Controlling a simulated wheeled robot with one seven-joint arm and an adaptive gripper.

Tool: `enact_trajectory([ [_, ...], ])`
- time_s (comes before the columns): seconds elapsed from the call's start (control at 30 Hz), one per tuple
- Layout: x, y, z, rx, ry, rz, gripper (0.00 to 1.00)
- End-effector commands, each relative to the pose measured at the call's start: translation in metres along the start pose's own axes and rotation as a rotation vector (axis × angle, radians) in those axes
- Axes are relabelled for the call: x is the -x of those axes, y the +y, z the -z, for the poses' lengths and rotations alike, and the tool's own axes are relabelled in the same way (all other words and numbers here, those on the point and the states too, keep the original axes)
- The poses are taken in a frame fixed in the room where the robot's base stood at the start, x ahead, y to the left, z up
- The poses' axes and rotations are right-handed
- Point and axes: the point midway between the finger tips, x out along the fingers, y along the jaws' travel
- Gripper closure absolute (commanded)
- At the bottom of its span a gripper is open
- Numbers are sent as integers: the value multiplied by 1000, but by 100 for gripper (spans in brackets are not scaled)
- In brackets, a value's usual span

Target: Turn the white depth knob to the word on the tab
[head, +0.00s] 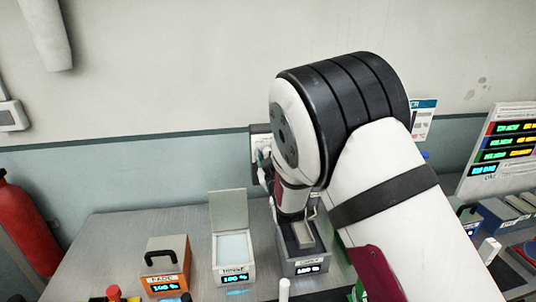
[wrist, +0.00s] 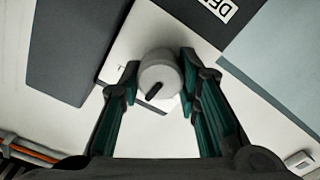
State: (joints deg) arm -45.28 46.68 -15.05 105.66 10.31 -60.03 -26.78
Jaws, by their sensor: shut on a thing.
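The white depth knob (wrist: 158,72) is a round, pale knob with a dark pointer mark on its face, seen in the wrist view. In the head view my arm hides most of the gripper and the knob, near a white wall plate (head: 258,145). I cannot read the word on a tab.
Below on the grey bench (head: 110,232) stand an orange box (head: 165,262) with a black handle, an open white box (head: 233,255) and a dark grey box (head: 300,250), each with a lit display. A red extinguisher (head: 30,225) is at the left. A display board (head: 505,150) stands at the right.

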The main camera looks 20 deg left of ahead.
Motion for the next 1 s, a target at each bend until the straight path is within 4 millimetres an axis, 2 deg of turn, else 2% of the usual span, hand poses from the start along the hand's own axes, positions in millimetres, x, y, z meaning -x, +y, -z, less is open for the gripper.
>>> enact_trajectory([
  [0.57,0,0,1,42,2,1,98],
  [0.6,0,0,1,42,2,1,68],
  [0.7,0,0,1,41,2,1,49],
  [1.0,1,0,0,41,0,1,49],
])
